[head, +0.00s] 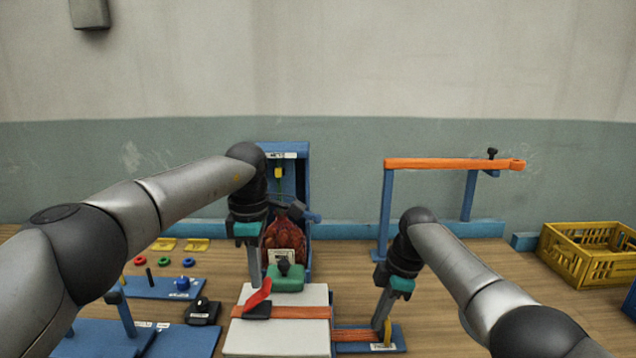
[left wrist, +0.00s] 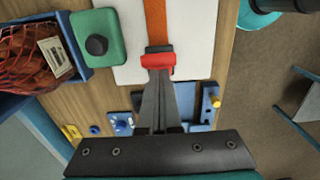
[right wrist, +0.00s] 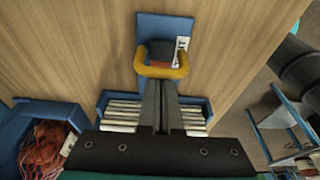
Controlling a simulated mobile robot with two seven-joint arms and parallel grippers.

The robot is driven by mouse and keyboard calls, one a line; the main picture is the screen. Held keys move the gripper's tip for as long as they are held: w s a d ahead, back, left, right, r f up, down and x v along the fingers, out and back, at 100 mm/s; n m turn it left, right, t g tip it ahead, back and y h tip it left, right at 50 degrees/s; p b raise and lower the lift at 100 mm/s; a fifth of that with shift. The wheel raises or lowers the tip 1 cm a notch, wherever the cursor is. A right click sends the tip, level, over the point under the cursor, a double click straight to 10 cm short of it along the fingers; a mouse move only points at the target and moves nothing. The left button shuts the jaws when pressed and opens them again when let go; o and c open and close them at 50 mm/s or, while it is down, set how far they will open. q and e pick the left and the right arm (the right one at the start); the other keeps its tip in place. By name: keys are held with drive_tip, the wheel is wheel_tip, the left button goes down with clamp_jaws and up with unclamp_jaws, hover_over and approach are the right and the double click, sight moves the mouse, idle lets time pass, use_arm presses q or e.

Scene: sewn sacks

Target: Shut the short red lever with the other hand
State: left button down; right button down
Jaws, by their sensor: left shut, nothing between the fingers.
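The lever also shows in the left wrist view (left wrist: 158,61). My left gripper (head: 256,284) is shut and empty, pointing down right beside the lever; in the left wrist view its tips (left wrist: 158,74) overlap the lever's edge, and I cannot tell if they touch. My right gripper (head: 379,326) is low at the strap's right end, its fingers shut on a yellow loop handle (right wrist: 161,70) over a blue plate (head: 396,338).
A green block with a black knob (head: 285,278) sits behind the lever. Behind it a red net sack (head: 286,242) hangs in a blue frame. An orange bar (head: 440,163) stands behind my right arm. A yellow crate (head: 585,257) is at right. Blue boards with small parts lie at left.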

sight(268, 283)
drive_tip(key=shift+s+d+f, duration=0.1)
drive_tip(key=shift+d+f, duration=0.05)
drive_tip(key=shift+d, duration=0.1)
use_arm(q)
drive_tip(key=shift+d+f, duration=0.7)
drive_tip(key=shift+d, duration=0.05)
drive_tip(key=shift+d+f, duration=0.3)
drive_tip(key=shift+f, duration=0.5)
drive_tip(key=shift+r, duration=4.55)
use_arm(e)
drive_tip(key=c, duration=0.8)
unclamp_jaws()
drive_tip(key=shift+c, duration=0.2)
drive_tip(key=shift+o, duration=0.2)
